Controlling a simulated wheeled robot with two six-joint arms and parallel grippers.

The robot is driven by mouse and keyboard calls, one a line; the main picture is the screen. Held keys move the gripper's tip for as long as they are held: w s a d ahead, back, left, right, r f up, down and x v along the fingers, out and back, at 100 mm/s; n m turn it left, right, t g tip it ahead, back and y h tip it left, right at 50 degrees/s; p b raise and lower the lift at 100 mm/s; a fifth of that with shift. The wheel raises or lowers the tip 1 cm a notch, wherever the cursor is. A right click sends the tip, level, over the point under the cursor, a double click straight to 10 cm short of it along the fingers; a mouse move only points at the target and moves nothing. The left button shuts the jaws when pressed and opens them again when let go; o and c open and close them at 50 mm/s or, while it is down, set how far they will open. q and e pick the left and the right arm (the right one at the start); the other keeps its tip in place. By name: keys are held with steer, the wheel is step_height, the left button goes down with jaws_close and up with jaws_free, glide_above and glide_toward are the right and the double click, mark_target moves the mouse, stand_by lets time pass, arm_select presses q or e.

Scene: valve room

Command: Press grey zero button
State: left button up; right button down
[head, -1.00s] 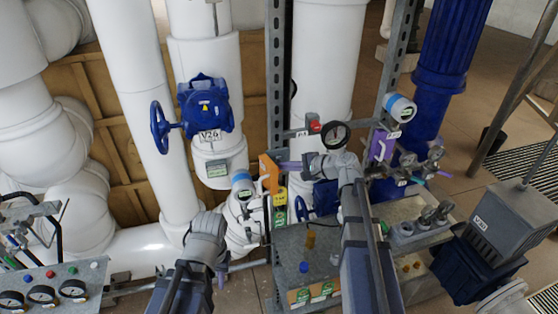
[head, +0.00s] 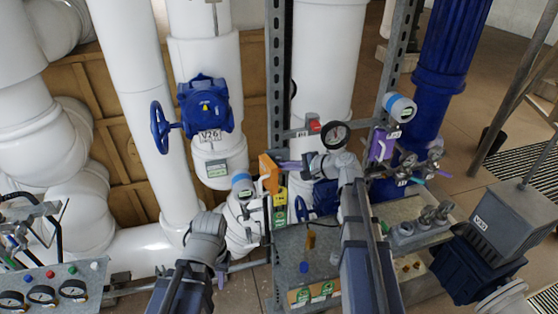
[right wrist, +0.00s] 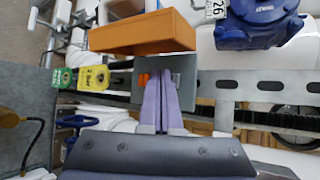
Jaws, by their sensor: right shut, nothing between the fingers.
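My right gripper (head: 281,164) reaches left to the side of an orange box (head: 269,173) on the steel post. In the right wrist view its purple fingers (right wrist: 163,76) are shut together, empty, with their tips in front of a grey plate (right wrist: 184,72). The orange box (right wrist: 143,34) is just above them in that view, and a small orange part (right wrist: 143,80) shows left of the tips. I cannot tell whether the tips touch. No grey zero button can be made out clearly; the fingers may cover it. My left gripper (head: 221,281) hangs low at the centre left, its jaws unclear.
Green and yellow tags (right wrist: 93,78) hang beside the box. A red button box (head: 313,122) and a gauge (head: 335,135) are close to my right forearm. A blue valve V26 (head: 205,105) is up left. A grey bench (head: 290,245) is below.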

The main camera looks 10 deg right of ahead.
steer(key=shift+w, duration=0.35)
steer(key=shift+w, duration=0.45)
stand_by(0.7)
stand_by(0.3)
steer(key=shift+s, duration=0.9)
steer(key=s, duration=0.5)
steer(key=shift+d, duration=0.1)
stand_by(0.7)
